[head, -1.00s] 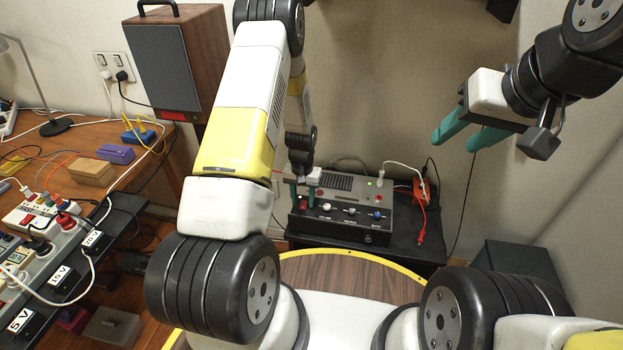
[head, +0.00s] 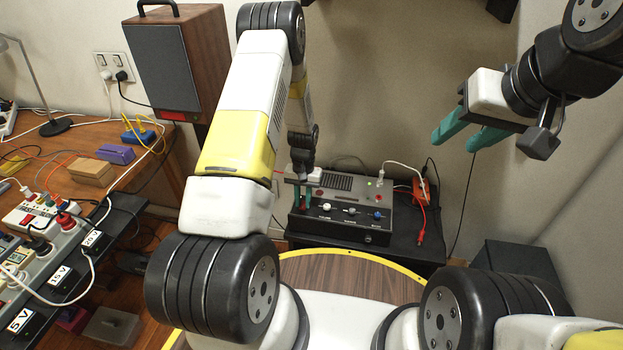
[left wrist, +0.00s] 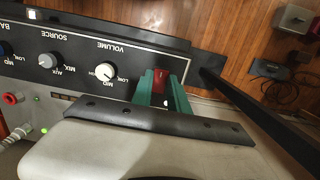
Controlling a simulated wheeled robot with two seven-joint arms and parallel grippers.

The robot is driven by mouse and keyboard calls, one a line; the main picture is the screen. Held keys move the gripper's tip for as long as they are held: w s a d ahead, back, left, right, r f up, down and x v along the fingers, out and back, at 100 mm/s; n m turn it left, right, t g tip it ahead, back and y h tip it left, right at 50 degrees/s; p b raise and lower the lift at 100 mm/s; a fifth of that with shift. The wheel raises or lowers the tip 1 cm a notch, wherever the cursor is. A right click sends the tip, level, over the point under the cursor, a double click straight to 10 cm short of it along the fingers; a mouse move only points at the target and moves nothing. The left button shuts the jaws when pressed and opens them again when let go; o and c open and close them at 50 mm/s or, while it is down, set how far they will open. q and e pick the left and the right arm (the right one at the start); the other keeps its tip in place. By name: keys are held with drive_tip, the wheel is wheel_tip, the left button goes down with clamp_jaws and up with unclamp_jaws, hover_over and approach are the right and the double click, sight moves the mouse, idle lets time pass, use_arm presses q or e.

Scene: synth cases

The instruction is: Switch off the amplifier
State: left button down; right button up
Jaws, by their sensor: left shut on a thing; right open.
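The amplifier (head: 345,200) is a grey box with a black front panel on a low black stand, below and beyond my left arm. Its panel has several knobs, and a small green lamp (head: 370,184) glows on top. At the panel's end is a red switch (left wrist: 161,80), seen in the left wrist view. My left gripper (head: 303,206) has its green fingers shut on this switch, one on each side; they partly hide it. In the left wrist view the fingers (left wrist: 162,92) point at the panel beside the volume knob (left wrist: 105,71). My right gripper (head: 466,138) is open and empty, high at the right.
A white-plugged cable and an orange box (head: 403,199) with red leads sit at the amplifier's right. A wooden desk (head: 115,190) with power strips and cables stands left, near a speaker (head: 165,65). A yellow-edged round wooden top (head: 340,275) lies in front.

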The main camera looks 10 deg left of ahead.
use_arm(q)
drive_tip(key=shift+w+g, duration=0.3)
drive_tip(key=shift+g, duration=0.7)
drive_tip(key=c, duration=1.3)
unclamp_jaws()
drive_tip(key=shift+v, duration=3.95)
